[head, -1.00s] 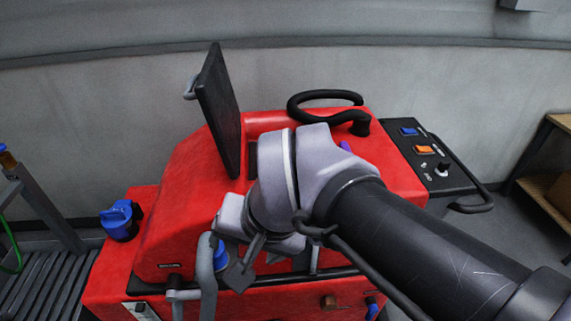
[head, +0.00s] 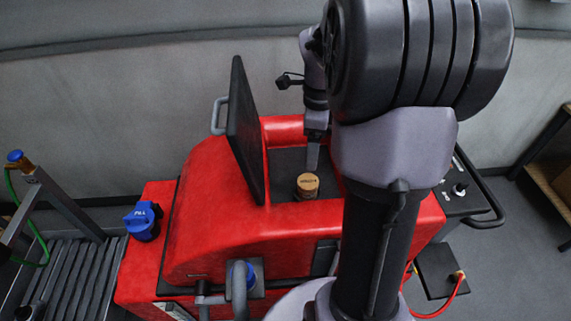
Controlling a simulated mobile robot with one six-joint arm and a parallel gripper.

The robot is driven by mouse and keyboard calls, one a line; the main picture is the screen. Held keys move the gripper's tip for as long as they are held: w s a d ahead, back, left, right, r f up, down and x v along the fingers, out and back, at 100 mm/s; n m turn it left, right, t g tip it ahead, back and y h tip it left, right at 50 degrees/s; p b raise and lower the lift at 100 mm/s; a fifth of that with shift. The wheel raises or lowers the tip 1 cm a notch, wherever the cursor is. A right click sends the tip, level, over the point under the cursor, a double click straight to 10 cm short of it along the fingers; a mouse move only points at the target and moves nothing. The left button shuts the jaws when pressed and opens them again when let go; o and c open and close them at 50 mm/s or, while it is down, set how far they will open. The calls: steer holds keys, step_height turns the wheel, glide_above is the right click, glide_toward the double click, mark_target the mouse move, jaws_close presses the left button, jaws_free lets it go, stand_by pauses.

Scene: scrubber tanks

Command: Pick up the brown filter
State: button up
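The brown filter (head: 307,185) is a short tan-brown cylinder with dark marking on its upper part. It stands at the near edge of the dark opening (head: 287,161) in the top of the red scrubber tank (head: 217,225). My gripper (head: 312,158) points down over the opening, just behind and above the filter in the picture. One grey finger shows edge-on, and I cannot tell whether it touches the filter. The other finger is hidden or lined up with it, so the opening between them does not show.
The black lid (head: 244,130) stands open left of the opening. A blue FILL cap (head: 142,221) sits on the tank's left side. A black control panel (head: 462,193) and handle are at the right. A drain grate (head: 75,275) lies at the left. My own arm hides the tank's right part.

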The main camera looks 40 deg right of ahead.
mark_target(309, 181)
steer(key=f, duration=0.1)
steer(key=s+f, duration=0.1)
steer(key=f, duration=0.1)
steer(key=shift+s+f+b, duration=0.2)
steer(key=shift+f+b, duration=0.05)
steer(key=shift+b, duration=0.05)
steer(key=f, duration=0.4)
steer(key=f+b, duration=0.1)
steer(key=shift+w+f, duration=0.35)
steer(key=shift+f, duration=0.35)
steer(key=f, duration=0.1)
steer(key=f+b, duration=0.1)
steer(key=f, duration=0.3)
steer(key=shift+w+a, duration=0.2)
steer(key=shift+w, duration=0.2)
steer(key=shift+s+r, duration=0.1)
steer(key=shift+s, duration=0.05)
jaws_close()
step_height(309, 181, up, 10)
steer(key=shift+r+p, duration=0.15)
steer(key=shift+p, duration=0.95)
steer(key=shift+r, duration=0.15)
steer(key=shift+r+p, duration=0.65)
steer(key=shift+r, duration=0.1)
